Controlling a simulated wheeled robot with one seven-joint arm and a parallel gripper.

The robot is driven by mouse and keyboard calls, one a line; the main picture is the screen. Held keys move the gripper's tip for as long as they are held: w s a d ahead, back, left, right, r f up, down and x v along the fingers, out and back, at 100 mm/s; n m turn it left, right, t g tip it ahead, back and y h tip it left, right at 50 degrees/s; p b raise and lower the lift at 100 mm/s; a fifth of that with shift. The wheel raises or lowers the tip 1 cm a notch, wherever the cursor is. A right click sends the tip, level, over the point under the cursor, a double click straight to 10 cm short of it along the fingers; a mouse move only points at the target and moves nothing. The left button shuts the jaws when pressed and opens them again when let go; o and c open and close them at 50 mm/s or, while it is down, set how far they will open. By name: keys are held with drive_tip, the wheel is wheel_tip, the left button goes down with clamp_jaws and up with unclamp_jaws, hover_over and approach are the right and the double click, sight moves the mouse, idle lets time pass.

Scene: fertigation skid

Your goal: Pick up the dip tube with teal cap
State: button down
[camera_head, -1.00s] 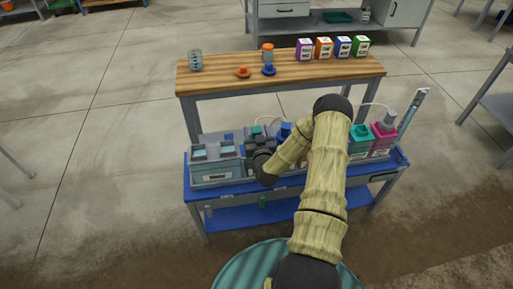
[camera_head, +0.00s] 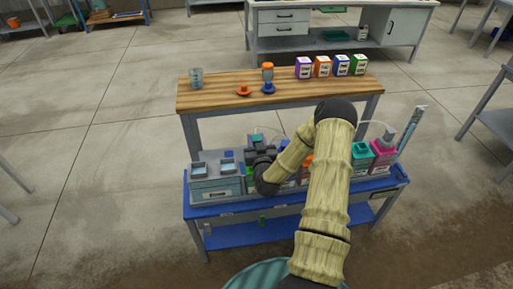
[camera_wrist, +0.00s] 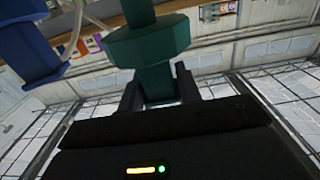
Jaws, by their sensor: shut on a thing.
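The dip tube with teal cap (camera_wrist: 150,45) shows large in the wrist view, its dark teal body standing between my fingers. My gripper (camera_wrist: 160,88) is shut on it, with one finger on each side of the lower teal part. In the head view my gripper (camera_head: 262,152) is over the blue skid bench, just right of the grey two-lidded box. There my gripper and arm largely hide the tube. The far end of the tube runs out of the wrist view at the top.
A blue-capped part (camera_wrist: 28,50) with a pale hose is close on the left in the wrist view. The grey box (camera_head: 216,180), a teal-topped container (camera_head: 362,155) and a magenta container (camera_head: 384,155) stand on the bench. A wooden table (camera_head: 220,97) behind holds small items.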

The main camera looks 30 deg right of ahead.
wheel_tip(320, 180, up, 13)
drive_tip(key=shift+p, duration=0.3)
idle(0.5)
